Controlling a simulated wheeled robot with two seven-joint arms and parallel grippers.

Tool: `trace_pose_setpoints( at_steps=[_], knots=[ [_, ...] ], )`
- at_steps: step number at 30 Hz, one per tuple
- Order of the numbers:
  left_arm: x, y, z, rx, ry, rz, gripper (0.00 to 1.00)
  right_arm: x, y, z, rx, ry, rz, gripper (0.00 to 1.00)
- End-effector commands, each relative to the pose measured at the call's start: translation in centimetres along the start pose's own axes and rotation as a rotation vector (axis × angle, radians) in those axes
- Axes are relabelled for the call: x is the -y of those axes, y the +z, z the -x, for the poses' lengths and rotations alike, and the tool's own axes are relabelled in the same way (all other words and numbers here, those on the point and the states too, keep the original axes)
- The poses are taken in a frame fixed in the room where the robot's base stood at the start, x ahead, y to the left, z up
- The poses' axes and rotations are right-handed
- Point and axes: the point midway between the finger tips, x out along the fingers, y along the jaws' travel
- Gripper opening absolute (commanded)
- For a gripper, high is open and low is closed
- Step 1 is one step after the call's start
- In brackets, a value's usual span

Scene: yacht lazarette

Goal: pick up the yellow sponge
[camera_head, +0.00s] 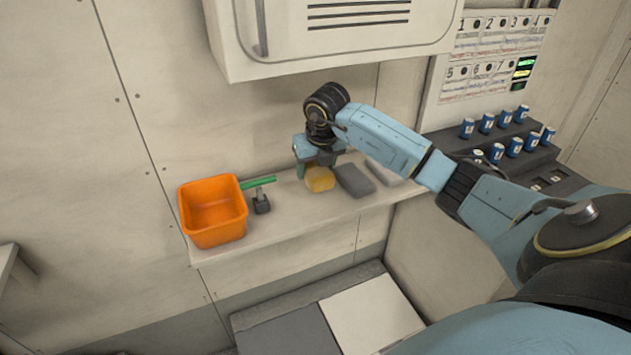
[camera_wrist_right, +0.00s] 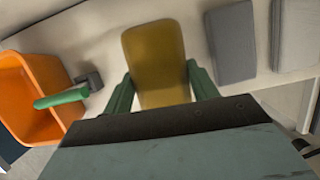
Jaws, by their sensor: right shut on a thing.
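The yellow sponge (camera_head: 320,179) is on the light shelf, between a green-handled tool and a dark grey block. My right gripper (camera_head: 316,168) reaches down to it from above and is shut on it. In the right wrist view the sponge (camera_wrist_right: 155,62) sits between the two green fingers (camera_wrist_right: 158,85), one on each side, and extends away beyond them. I cannot tell whether the sponge is resting on the shelf or just off it. My left gripper is not in view.
An orange bin (camera_head: 213,212) stands at the shelf's left end, with a green-handled tool (camera_head: 261,192) beside it. A dark grey block (camera_head: 354,180) and a lighter grey block (camera_head: 387,169) lie right of the sponge. A white cabinet (camera_head: 335,40) hangs above the shelf (camera_head: 290,222).

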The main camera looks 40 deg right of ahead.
Motion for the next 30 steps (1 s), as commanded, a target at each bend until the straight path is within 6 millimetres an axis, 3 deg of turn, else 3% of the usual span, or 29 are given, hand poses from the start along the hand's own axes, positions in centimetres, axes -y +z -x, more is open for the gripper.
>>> trace_pose_setpoints(
  at_steps=[2, 30],
  knots=[
    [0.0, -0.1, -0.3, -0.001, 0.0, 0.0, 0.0, 0.1, 0.7, 1.8, 0.006, -0.001, 0.001, 0.37],
    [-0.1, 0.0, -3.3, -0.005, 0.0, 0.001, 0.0, 0.7, -16.0, 6.3, -0.003, -0.004, 0.006, 0.37]
  ],
)
